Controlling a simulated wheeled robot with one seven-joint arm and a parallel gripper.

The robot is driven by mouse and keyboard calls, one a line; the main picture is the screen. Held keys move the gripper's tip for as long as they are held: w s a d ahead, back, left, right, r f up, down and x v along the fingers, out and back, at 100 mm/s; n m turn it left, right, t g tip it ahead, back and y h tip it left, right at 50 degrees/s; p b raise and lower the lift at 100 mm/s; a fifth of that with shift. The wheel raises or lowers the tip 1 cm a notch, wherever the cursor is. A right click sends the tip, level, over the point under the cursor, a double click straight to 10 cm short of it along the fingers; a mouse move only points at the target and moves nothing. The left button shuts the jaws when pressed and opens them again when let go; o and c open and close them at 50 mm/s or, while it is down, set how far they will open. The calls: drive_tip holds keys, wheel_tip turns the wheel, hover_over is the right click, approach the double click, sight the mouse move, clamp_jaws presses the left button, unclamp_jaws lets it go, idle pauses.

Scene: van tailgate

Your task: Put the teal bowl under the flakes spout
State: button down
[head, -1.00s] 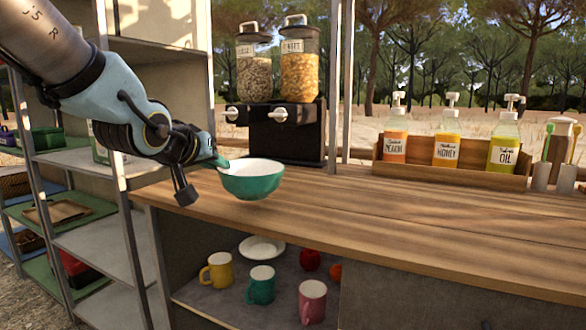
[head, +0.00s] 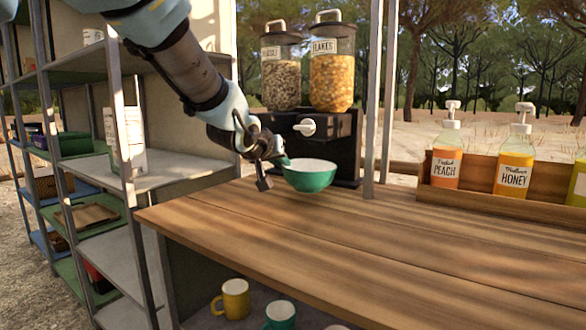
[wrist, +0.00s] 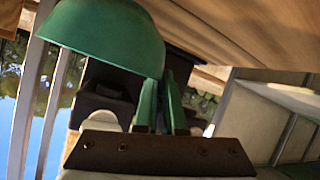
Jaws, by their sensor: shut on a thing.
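The teal bowl (head: 311,180), white inside, is upright at the front of the black dispenser base (head: 343,165). It also fills the upper left of the wrist view (wrist: 105,40). My gripper (head: 282,161) is shut on the bowl's left rim; its green fingers show in the wrist view (wrist: 160,105). The flakes canister (head: 331,80), labelled FLAKES, is the right one of two, with a pale knob (head: 306,127) below it. The flakes spout's opening cannot be made out. I cannot tell whether the bowl touches the counter.
A second canister (head: 281,80) stands left of the flakes, above my arm. The wooden counter (head: 300,235) is clear in front. A metal post (head: 372,100) rises right of the dispenser. A bottle crate (head: 480,205) stands farther right, and shelves (head: 165,172) stand at left.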

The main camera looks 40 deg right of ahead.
drive_tip(key=w+d, duration=0.1)
drive_tip(key=d, duration=0.1)
drive_tip(key=w+d, duration=0.1)
drive_tip(key=d, duration=0.1)
drive_tip(key=w+d+p, duration=0.1)
drive_tip(key=d, duration=0.1)
drive_tip(key=shift+w, duration=0.15)
wheel_tip(320, 180, down, 4)
drive_tip(key=shift+r+b, duration=0.2)
drive_tip(key=shift+b, duration=0.15)
drive_tip(key=c, duration=1)
unclamp_jaws()
drive_tip(key=shift+a+r, duration=0.1)
drive_tip(key=shift+a, duration=0.05)
drive_tip(key=v, duration=1.1)
drive_tip(key=shift+s+a+r, duration=0.15)
drive_tip(key=shift+s+a, duration=0.1)
drive_tip(key=shift+s, duration=0.05)
